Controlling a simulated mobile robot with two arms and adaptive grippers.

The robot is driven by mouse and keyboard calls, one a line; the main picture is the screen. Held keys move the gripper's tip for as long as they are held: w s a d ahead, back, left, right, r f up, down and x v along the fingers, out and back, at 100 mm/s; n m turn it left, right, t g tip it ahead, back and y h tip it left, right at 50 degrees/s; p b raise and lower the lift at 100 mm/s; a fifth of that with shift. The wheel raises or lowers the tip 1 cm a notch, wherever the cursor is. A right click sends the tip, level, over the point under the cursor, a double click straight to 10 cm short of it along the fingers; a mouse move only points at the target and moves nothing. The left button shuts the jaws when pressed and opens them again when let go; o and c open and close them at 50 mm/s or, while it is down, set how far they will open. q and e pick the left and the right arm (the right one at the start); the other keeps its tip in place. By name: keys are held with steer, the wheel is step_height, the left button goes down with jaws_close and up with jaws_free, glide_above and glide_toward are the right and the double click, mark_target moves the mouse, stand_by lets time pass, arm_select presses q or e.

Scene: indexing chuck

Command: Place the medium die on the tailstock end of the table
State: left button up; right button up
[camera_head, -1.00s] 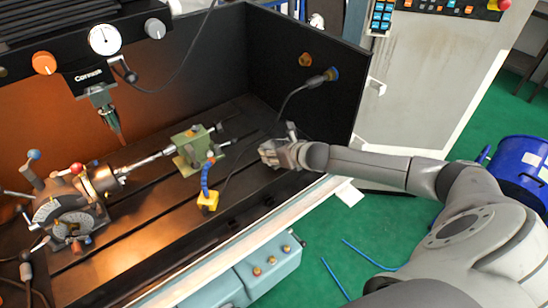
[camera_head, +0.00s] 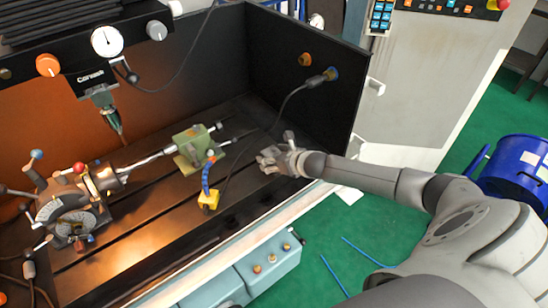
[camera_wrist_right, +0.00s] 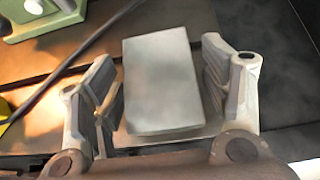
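The grey rectangular block, which I take as the medium die (camera_wrist_right: 162,82), lies between the two fingers of my right gripper (camera_wrist_right: 162,88) in the right wrist view. I cannot tell whether the block touches the table. The green tailstock (camera_head: 190,147) stands to the gripper's left. My left gripper is not in view.
A yellow block with a blue hose (camera_head: 208,200) stands left of my right gripper. A black cable (camera_head: 285,103) hangs from the right wall (camera_head: 318,110) behind it. The indexing chuck (camera_head: 72,205) is at the far left. The table's front right part is clear.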

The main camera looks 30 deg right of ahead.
steer(key=shift+r, duration=0.1)
steer(key=shift+s+d+r, duration=0.1)
steer(key=shift+s+r, duration=0.05)
steer(key=shift+s, duration=0.3)
steer(key=b+v, duration=0.1)
steer(key=v, duration=1)
steer(key=shift+r, duration=0.2)
